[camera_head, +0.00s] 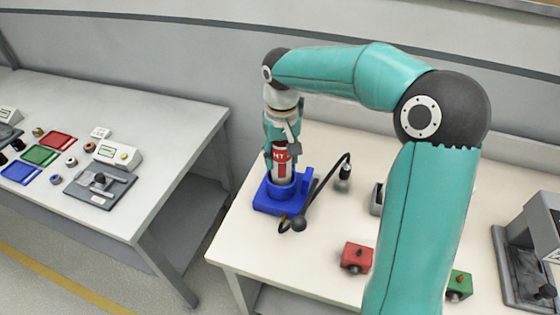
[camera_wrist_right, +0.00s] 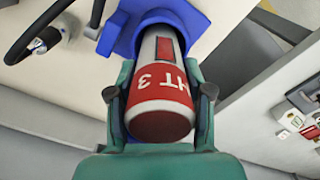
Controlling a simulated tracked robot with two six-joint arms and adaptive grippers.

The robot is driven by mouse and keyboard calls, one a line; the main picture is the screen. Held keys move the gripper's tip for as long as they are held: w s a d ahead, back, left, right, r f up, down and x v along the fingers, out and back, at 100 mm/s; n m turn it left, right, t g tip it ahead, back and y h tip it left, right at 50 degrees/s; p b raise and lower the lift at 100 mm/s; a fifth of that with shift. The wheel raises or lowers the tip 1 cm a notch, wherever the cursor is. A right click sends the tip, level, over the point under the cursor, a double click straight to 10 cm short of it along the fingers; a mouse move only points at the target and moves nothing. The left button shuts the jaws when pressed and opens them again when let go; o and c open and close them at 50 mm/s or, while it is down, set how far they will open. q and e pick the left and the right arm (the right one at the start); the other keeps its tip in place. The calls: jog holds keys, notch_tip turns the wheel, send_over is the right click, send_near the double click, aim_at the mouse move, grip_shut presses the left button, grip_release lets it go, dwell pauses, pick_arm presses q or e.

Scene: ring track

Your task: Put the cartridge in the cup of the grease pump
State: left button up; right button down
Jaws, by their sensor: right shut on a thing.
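The cartridge (camera_head: 281,172) is a white and red cylinder with white lettering on its red end. It stands roughly upright, its lower end inside the blue cup of the grease pump (camera_head: 268,200). In the right wrist view the red end of the cartridge (camera_wrist_right: 160,108) faces the camera, and the blue pump (camera_wrist_right: 122,38) lies beyond it. Whether the cartridge touches the cup's bottom is hidden. My right gripper (camera_head: 283,152) comes from above and is shut on the cartridge's upper part, one finger on each side. My left gripper is not in view.
A black hose and lever (camera_head: 318,195) rise beside the pump. A red block (camera_head: 356,257) and a green block (camera_head: 459,285) sit on the pale table (camera_head: 300,265). A grey machine (camera_head: 530,250) stands at the right. Another bench (camera_head: 165,120) is on the left, across a gap.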

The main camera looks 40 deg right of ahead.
jog(key=shift+f, duration=0.75)
jog(key=shift+c, duration=2.3)
grip_release()
jog(key=shift+f, duration=0.1)
notch_tip(320, 180, up, 12)
jog(key=shift+r+p, duration=0.1)
jog(key=shift+p, duration=0.3)
jog(key=shift+r, duration=0.1)
